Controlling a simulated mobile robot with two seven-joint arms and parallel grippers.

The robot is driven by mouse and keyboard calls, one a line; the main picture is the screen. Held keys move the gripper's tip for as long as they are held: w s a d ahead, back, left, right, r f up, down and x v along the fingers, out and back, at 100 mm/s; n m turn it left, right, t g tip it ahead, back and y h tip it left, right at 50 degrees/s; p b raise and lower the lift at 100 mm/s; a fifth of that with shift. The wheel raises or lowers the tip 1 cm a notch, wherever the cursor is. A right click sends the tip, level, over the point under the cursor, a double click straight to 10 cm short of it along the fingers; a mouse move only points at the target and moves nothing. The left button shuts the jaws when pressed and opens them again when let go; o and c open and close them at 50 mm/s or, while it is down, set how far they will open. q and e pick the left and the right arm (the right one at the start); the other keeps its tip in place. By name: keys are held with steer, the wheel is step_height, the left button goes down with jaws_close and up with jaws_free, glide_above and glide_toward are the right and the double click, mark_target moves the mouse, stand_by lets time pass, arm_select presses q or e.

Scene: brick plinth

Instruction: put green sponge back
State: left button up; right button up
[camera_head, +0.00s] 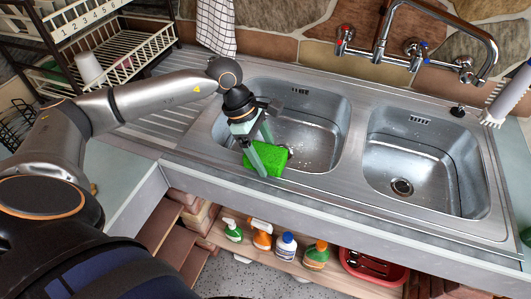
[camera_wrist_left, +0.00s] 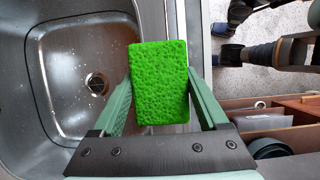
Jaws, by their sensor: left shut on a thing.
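The green sponge (camera_head: 269,160) is at the front edge of the left sink basin in the head view. In the left wrist view the sponge (camera_wrist_left: 158,82) sits between the two green fingers, near the basin's rim. My left gripper (camera_head: 262,158) is shut on the sponge and reaches down from above it. The fingers (camera_wrist_left: 158,108) flank it on both sides in the wrist view. Whether the sponge touches the metal rim is hard to tell. My right gripper is not in view.
The left basin (camera_head: 312,117) and right basin (camera_head: 420,160) are empty. A tap (camera_head: 385,45) stands behind them. A dish rack (camera_head: 110,50) with a white cup (camera_head: 89,66) is at the left. Several bottles, including a blue-capped one (camera_head: 286,246), and a red tub (camera_head: 372,268) are on the shelf below.

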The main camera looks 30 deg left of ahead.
arm_select(q)
steer(key=shift+f, duration=0.35)
steer(key=shift+f+b, duration=0.5)
steer(key=shift+b, duration=0.1)
steer(key=o, duration=1.1)
